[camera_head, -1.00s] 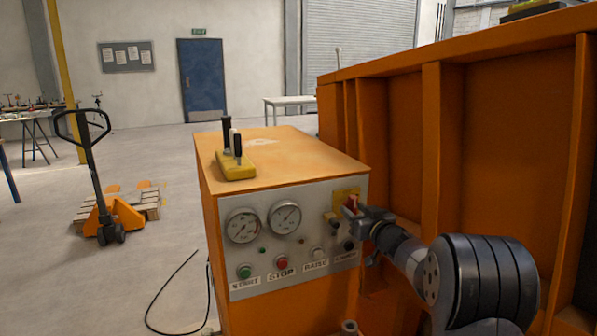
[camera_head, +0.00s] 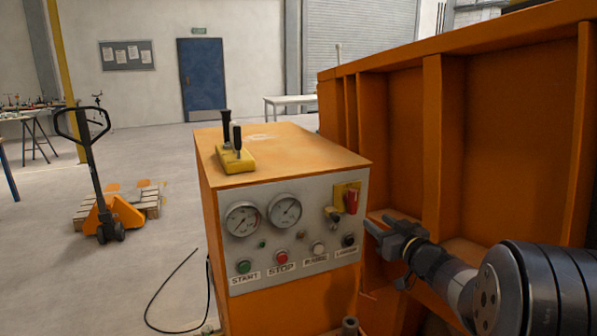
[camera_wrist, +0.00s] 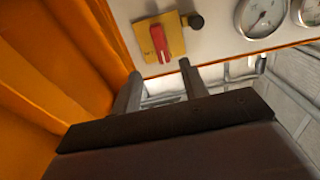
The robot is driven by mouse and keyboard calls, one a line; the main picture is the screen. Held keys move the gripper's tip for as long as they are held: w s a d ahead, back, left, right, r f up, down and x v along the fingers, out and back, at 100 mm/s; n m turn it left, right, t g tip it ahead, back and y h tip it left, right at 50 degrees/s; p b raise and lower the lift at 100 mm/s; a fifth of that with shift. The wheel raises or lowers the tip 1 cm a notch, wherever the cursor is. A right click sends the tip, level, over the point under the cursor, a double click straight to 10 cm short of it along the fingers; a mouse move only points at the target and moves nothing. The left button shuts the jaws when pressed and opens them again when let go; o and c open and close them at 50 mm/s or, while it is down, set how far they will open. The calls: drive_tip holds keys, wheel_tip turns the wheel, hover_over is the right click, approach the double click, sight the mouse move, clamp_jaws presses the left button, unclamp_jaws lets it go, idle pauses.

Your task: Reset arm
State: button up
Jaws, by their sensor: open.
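My gripper (camera_head: 374,235) is in the head view, to the lower right of the control panel's red switch. Its jaws are open and empty, apart from the panel. In the wrist view the two fingers (camera_wrist: 160,82) stand apart with the panel beyond them. The red switch (camera_head: 352,201) sits on a yellow plate at the panel's upper right. It also shows in the wrist view (camera_wrist: 160,43), beyond the fingers.
The orange control box (camera_head: 285,160) carries gauges, buttons and a yellow lever unit (camera_head: 235,158) on top. The tall orange ribbed wall (camera_head: 500,130) stands close behind my arm. A pallet jack (camera_head: 110,215) stands at the left on open floor.

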sight(355, 204)
drive_tip(key=p+x, duration=0.2)
drive_tip(key=x, duration=0.8)
drive_tip(key=shift+w+a+r, duration=0.1)
drive_tip(key=shift+w+a, duration=0.05)
drive_tip(key=shift+w, duration=0.1)
drive_tip(key=shift+w+a, duration=0.1)
drive_tip(key=shift+w, duration=0.2)
drive_tip(key=shift+s+r+m+p, duration=0.15)
drive_tip(key=shift+m+p, duration=0.4)
drive_tip(key=shift+m, duration=0.55)
drive_tip(key=m+p, duration=0.1)
drive_tip(key=m, duration=0.1)
drive_tip(key=shift+m, duration=0.3)
drive_tip(key=shift+m+p, duration=0.5)
drive_tip(key=shift+m, duration=1.6)
drive_tip(key=shift+f, duration=0.2)
